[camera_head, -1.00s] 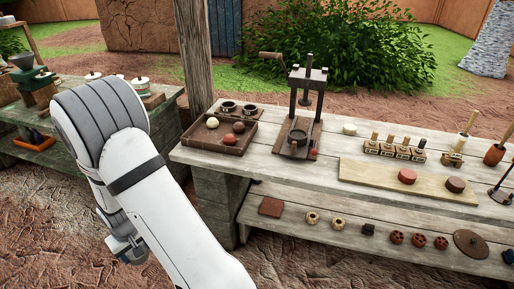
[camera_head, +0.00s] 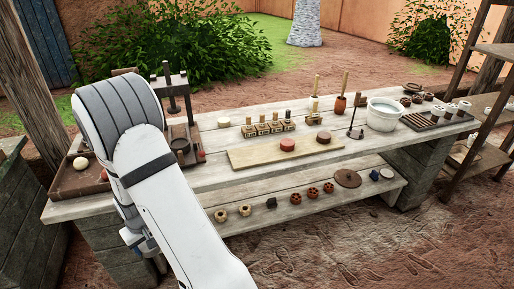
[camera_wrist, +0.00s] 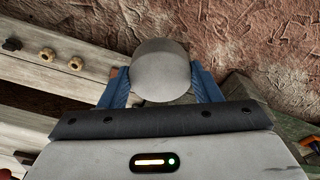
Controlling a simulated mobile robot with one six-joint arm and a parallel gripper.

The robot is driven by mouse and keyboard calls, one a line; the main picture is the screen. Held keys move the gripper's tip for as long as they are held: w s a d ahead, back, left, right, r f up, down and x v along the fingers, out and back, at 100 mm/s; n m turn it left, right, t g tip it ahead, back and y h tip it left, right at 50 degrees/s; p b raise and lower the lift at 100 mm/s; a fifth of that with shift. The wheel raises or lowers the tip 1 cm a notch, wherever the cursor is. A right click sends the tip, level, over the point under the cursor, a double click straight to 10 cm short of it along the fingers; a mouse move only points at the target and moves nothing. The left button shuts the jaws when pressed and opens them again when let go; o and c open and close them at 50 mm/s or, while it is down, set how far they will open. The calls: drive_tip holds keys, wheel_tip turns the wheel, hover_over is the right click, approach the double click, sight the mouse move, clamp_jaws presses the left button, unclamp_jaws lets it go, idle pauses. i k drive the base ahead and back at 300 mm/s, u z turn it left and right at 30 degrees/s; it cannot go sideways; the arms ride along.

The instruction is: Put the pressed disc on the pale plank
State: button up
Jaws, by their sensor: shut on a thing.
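My gripper (camera_wrist: 161,90) is shut on a grey round disc (camera_wrist: 160,68), which sits between its two blue fingers in the wrist view. The disc is pale grey and smooth on its visible face. In the head view my white arm hides most of the gripper, and the held disc cannot be made out. The pale plank (camera_head: 245,159) lies on the bench top, right of my arm. A red disc (camera_head: 287,145) and a dark brown disc (camera_head: 323,137) rest on its right half. The plank's left half is bare. My gripper is apart from the plank.
The bench (camera_head: 220,178) has a lower shelf with small parts. Behind the plank stand several wooden stamps (camera_head: 268,127) and a cream disc (camera_head: 224,122). A press (camera_head: 178,100) and a tray (camera_head: 85,182) are at left. A white bucket (camera_head: 383,115) is at right.

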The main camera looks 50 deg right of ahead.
sight(248, 155)
drive_tip(key=z, duration=1.1)
drive_tip(key=i, duration=1)
drive_tip(key=z, duration=0.05)
